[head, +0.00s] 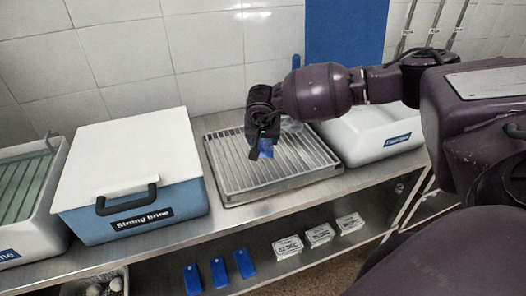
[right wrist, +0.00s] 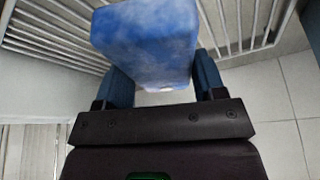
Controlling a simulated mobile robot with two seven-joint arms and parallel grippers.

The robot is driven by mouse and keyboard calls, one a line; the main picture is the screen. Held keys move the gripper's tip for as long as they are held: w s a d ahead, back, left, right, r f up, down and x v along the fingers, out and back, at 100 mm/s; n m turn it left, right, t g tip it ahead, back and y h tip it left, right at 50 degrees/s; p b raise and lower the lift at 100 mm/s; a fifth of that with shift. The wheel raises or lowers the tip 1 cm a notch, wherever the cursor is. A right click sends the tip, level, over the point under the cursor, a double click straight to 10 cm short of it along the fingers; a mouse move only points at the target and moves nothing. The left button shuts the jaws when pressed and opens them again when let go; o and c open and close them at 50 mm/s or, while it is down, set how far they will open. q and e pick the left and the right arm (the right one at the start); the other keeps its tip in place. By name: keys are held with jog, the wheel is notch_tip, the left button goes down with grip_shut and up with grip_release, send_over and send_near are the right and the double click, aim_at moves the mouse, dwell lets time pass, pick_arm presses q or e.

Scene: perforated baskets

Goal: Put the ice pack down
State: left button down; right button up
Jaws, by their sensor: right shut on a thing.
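A blue, frosted ice pack (right wrist: 148,40) is held between the fingers of my right gripper (right wrist: 165,88) in the right wrist view. In the head view the ice pack (head: 266,147) shows as a small blue piece below my right gripper (head: 262,138). Both are over a metal drain rack (head: 235,172) with parallel bars on the steel counter. I cannot tell whether the pack touches the bars. My left gripper is out of view.
A blue box labelled "Strong brine" (head: 180,196) with a white lid stands left of the rack. A white labelled basin (head: 365,150) stands right of it. Three blue packs (head: 219,272) and three white labelled blocks (head: 320,235) lie on the lower shelf. A tiled wall is behind.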

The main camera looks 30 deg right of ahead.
jog(key=shift+f, duration=2.65)
jog(key=shift+f, duration=0.15)
jog(key=o, duration=1.1)
jog(key=shift+s+a+r, duration=0.1)
jog(key=shift+r, duration=0.5)
jog(key=v, duration=1.1)
